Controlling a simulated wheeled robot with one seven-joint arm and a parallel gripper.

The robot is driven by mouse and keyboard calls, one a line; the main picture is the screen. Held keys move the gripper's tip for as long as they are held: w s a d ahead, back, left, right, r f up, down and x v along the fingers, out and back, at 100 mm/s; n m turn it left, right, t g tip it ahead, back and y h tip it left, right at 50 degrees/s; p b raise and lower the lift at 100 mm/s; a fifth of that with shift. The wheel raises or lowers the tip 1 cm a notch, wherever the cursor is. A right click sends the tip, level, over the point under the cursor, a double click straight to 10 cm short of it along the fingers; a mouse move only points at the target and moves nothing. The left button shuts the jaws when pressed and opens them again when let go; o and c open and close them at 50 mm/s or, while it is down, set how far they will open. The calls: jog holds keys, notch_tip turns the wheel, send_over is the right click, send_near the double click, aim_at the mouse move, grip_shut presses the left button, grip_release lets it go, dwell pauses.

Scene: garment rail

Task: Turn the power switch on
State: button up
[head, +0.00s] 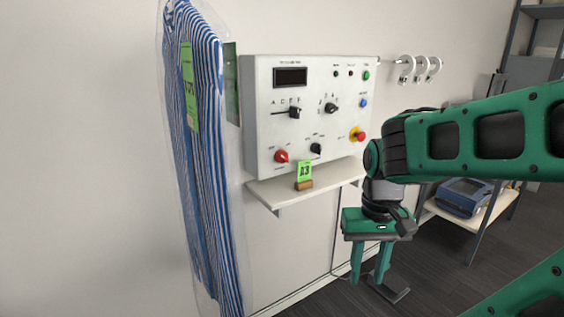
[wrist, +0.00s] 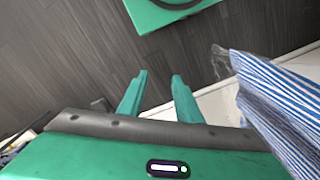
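A white control panel (head: 262,110) is mounted on the wall in the head view. It carries a red rotary knob (head: 281,156) at lower left and a black rotary knob (head: 316,148) to its right. Above are a black lever knob (head: 295,112) and another black knob (head: 331,108). A red button on a yellow base (head: 358,134) is at lower right. The labels are too small to read, so I cannot tell which is the power switch. My gripper (head: 370,272) hangs below and right of the panel, pointing down, open and empty. Its spread fingers show in the wrist view (wrist: 159,80).
A shelf (head: 270,192) under the panel holds a green A3 tag (head: 304,172). Bagged blue-striped garments (head: 205,150) hang left of the panel; stripes also show in the wrist view (wrist: 285,95). White wall hooks (head: 407,68) and a rack with a blue device (head: 465,197) are at right.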

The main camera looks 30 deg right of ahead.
jog(key=o, duration=0.6)
jog(key=shift+s+d+r, duration=0.1)
jog(key=shift+s, duration=0.15)
jog(key=shift+c, duration=0.2)
jog(key=shift+w+n, duration=0.15)
jog(key=shift+n, duration=0.15)
jog(key=w+a+f+n+t+y, duration=0.1)
jog(key=w+n+t+y, duration=0.15)
jog(key=w, duration=0.75)
jog(key=w+a+n+t+y, duration=0.15)
jog(key=w+n+t, duration=0.25)
jog(key=w, duration=0.5)
jog(key=w+a+f+n+t+y, duration=0.1)
jog(key=w+a+n+t, duration=0.2)
jog(key=w, duration=0.7)
jog(key=m+t+h, duration=0.3)
jog(key=t+h, duration=0.2)
jog(key=t, duration=0.4)
send_near(285, 159)
jog(key=w, duration=0.9)
jog(key=shift+w+r, duration=0.1)
jog(key=shift+w, duration=0.1)
